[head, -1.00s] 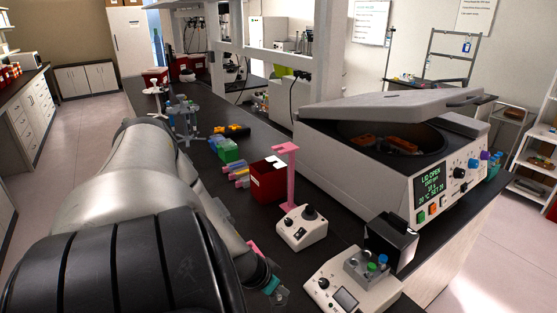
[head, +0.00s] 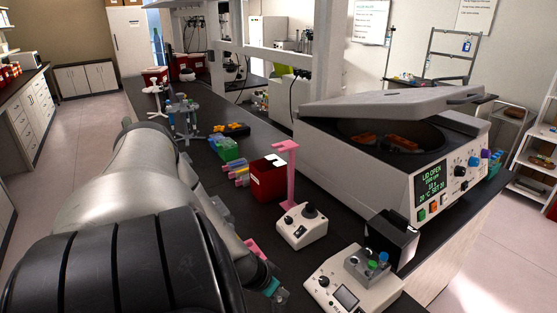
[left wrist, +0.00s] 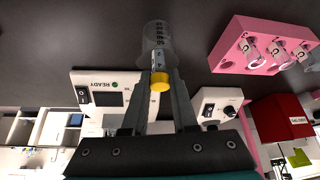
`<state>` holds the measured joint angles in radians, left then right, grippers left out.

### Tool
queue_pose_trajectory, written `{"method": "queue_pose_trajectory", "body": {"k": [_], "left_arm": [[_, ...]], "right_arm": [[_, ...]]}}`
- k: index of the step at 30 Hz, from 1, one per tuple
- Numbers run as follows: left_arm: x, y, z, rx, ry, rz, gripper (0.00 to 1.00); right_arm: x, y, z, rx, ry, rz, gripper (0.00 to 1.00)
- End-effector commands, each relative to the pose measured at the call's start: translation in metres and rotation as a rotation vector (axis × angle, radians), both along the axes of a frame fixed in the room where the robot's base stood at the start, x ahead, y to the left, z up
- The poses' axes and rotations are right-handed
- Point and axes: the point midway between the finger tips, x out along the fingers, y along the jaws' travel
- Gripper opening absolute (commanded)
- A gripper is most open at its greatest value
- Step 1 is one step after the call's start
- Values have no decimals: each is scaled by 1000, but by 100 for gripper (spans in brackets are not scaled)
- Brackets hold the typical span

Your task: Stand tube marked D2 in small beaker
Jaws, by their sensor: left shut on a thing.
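My left gripper (left wrist: 159,68) is shut on a tube with a yellow cap (left wrist: 159,81). The tube (left wrist: 159,60) has a pale label whose marking is too small to read. The tube points away from the wrist camera toward a clear beaker with graduation marks (left wrist: 157,34). Its far end overlaps the beaker's outline; I cannot tell whether it is inside or just above. In the head view my left gripper (head: 274,289) is low over the front of the bench, and the tube there is too small to make out. My right gripper is not in view.
A pink rack (left wrist: 262,48) with several clear tubes lies beside the beaker; it shows partly behind my arm in the head view (head: 257,250). White devices (head: 302,229) (head: 345,285), a red box (head: 268,180) and an open centrifuge (head: 400,150) stand to the right.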

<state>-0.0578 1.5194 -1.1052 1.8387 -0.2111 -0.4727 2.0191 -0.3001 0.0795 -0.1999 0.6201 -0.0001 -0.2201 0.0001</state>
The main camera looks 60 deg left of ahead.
Motion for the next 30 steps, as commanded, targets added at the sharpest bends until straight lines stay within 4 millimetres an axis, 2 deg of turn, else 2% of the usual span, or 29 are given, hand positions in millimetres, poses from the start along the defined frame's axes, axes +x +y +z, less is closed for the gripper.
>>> {"method": "queue_pose_trajectory", "body": {"k": [7, 8, 17, 26, 30], "left_arm": [[0, 0, -1, 0, 0, 0, 0], [0, 0, -1, 0, 0, 0, 29], [0, 0, -1, -1, 1, 0, 61], [-1, -1, 1, 0, 1, -1, 61], [-8, -2, 13, 1, 3, -3, 61]], "right_arm": [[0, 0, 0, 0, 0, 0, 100], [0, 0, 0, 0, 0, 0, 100], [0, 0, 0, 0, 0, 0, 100], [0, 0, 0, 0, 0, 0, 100], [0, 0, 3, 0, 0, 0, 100]]}}
